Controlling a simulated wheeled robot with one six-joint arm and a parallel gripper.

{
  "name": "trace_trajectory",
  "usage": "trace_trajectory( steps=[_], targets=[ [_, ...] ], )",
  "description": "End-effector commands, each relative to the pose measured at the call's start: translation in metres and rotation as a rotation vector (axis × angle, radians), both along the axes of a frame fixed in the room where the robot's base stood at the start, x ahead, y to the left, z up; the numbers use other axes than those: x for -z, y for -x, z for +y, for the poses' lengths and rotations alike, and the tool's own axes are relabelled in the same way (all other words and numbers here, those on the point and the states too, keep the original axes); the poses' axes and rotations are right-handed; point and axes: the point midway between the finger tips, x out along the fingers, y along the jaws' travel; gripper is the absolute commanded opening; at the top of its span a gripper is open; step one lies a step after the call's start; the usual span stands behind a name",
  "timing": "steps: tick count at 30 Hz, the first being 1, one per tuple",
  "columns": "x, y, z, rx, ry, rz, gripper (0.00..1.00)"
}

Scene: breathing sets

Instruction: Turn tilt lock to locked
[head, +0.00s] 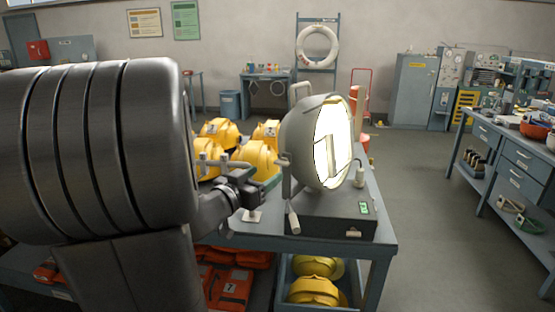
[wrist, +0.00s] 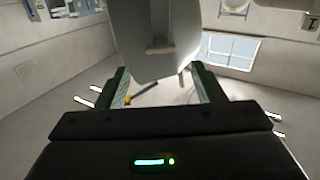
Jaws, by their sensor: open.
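A large round grey lamp (head: 312,140) with a bright front glass stands on a grey box (head: 318,217) on the workbench. A pale-tipped lever (head: 294,218) hangs down at the left side of the lamp's bracket; I take it for the tilt lock, but its setting cannot be read. My gripper (head: 252,187) is just left of the lamp bracket, apart from the lever. In the wrist view my gripper (wrist: 161,80) is open with nothing held, and the grey lamp housing (wrist: 155,45) rises beyond the fingers. A small pale stub (wrist: 183,79) shows near the right finger.
Several yellow helmets (head: 257,158) lie on the bench behind and left of the gripper. A small green display (head: 364,208) is on the box. More helmets (head: 316,288) sit on the lower shelf. The floor (head: 425,200) right of the bench is clear, up to another workbench (head: 505,160).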

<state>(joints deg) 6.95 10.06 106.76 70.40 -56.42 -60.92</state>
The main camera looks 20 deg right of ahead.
Motion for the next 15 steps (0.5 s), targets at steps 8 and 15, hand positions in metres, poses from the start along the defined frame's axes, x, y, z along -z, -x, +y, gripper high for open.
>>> trace_trajectory(
  steps=[8,15],
  targets=[
    [0.000,-0.031,-0.053,0.003,0.000,0.001,0.62],
    [0.000,-0.051,-0.083,0.000,-0.001,0.001,0.62]
  ],
)
